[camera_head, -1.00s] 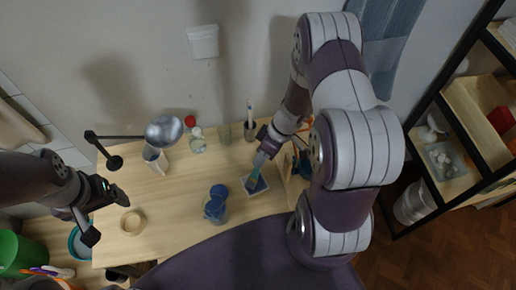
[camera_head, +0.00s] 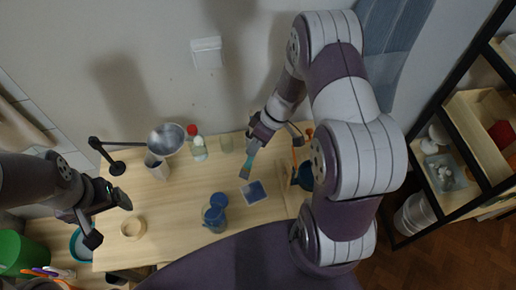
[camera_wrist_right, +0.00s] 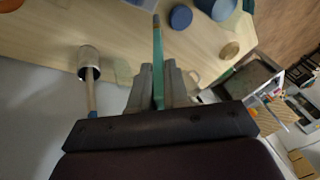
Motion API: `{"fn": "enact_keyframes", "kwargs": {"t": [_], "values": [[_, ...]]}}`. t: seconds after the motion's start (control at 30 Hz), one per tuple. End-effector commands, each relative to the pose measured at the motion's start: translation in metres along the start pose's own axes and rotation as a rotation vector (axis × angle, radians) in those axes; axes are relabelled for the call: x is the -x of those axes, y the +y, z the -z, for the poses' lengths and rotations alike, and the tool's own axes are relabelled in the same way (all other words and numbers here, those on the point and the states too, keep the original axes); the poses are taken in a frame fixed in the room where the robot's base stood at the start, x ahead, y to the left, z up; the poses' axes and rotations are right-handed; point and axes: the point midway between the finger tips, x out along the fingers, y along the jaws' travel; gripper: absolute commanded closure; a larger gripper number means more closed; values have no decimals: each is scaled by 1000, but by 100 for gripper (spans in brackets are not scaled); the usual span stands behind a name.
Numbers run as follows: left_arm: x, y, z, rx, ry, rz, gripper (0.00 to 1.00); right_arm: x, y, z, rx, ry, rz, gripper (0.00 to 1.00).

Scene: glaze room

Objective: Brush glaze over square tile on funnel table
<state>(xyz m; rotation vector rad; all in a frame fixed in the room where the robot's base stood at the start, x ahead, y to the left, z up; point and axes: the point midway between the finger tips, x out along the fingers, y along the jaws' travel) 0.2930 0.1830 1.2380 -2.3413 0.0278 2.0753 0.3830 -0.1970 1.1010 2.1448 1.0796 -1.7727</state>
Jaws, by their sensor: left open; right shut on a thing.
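The square tile (camera_head: 254,193) lies flat on the wooden funnel table (camera_head: 180,200), right of its middle. Its top looks blue, with a pale rim. My right gripper (camera_head: 257,140) is shut on a green brush (camera_head: 247,164), which points down toward the tile and appears apart from it. The brush (camera_wrist_right: 158,55) also shows between the fingers in the right wrist view. A container with blue in it (camera_head: 214,218) stands left of the tile, with a blue round top beside it. My left gripper (camera_head: 109,219) is open and empty at the table's left side.
A metal funnel (camera_head: 168,137) hangs on a dark stand above a grey cup (camera_head: 156,166). Bottles (camera_head: 199,148) and a glass (camera_head: 226,143) stand along the back. A tape ring (camera_head: 132,227) lies front left. The middle of the table is clear.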

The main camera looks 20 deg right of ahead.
Motion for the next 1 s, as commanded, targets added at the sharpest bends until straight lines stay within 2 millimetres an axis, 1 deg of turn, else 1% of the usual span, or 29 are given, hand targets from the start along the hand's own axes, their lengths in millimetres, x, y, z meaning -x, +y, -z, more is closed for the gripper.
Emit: {"fn": "enact_keyframes", "kwargs": {"t": [0.03, 0.1, 0.3, 1.0], "values": [[6, 0, 1, 0, 0, 0, 13, 7, -2, 4, 2, 0, -1, 100], [9, 0, 1, 0, 0, 0, 13, 12, -3, 9, 2, 0, -1, 100], [16, 0, 2, 0, 0, 0, 13, 22, -5, 18, 1, 1, 0, 100], [15, 0, 2, 0, 0, 0, 13, 22, -5, 19, 0, 1, 0, 100]]}}
